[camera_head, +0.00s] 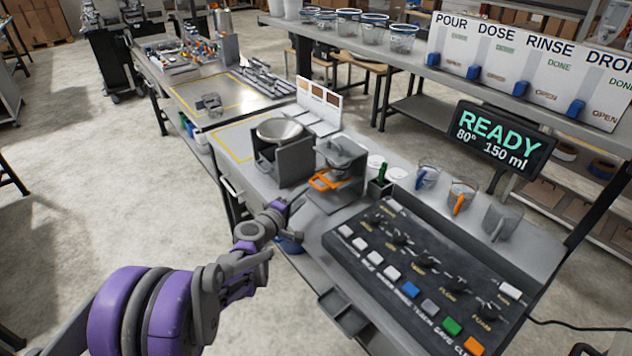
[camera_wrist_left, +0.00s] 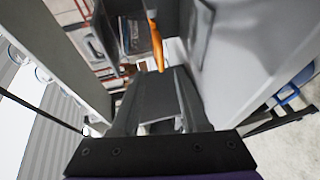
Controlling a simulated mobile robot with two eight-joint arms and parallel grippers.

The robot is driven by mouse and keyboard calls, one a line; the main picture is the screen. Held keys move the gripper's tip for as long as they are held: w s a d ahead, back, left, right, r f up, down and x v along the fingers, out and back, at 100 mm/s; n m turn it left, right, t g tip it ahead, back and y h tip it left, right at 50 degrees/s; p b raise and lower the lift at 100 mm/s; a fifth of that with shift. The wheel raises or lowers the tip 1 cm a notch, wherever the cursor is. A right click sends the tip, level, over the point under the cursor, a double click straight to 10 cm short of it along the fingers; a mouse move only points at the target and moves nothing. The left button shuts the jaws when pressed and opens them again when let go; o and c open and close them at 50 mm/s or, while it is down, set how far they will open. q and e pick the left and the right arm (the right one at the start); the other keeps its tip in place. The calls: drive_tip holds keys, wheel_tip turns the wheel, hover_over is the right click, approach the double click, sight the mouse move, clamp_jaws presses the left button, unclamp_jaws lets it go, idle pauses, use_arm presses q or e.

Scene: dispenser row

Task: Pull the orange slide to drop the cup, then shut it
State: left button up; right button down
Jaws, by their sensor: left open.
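The orange slide (camera_head: 326,181) is a flat loop-shaped handle low on the front of a grey dispenser (camera_head: 343,155) on the bench. In the left wrist view an orange strip (camera_wrist_left: 156,46) shows just beyond the fingers. My left gripper (camera_head: 292,207) is open and empty, to the lower left of the slide and apart from it in the head view. I cannot tell which cup belongs to the dispenser, and none shows below the slide. My right gripper is not in view.
A box-shaped unit with a round metal pan (camera_head: 279,129) stands left of the dispenser. A button panel (camera_head: 420,270) lies to the right. Cups with coloured handles (camera_head: 461,198) stand behind the panel. A screen (camera_head: 498,137) reads READY.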

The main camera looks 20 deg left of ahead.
sight(314, 184)
use_arm(q)
drive_tip(key=x, duration=0.8)
drive_tip(key=shift+w+f, duration=0.1)
drive_tip(key=shift+w, duration=0.05)
drive_tip(key=shift+c, duration=0.3)
clamp_jaws()
drive_tip(key=shift+a, duration=0.1)
idle(0.8)
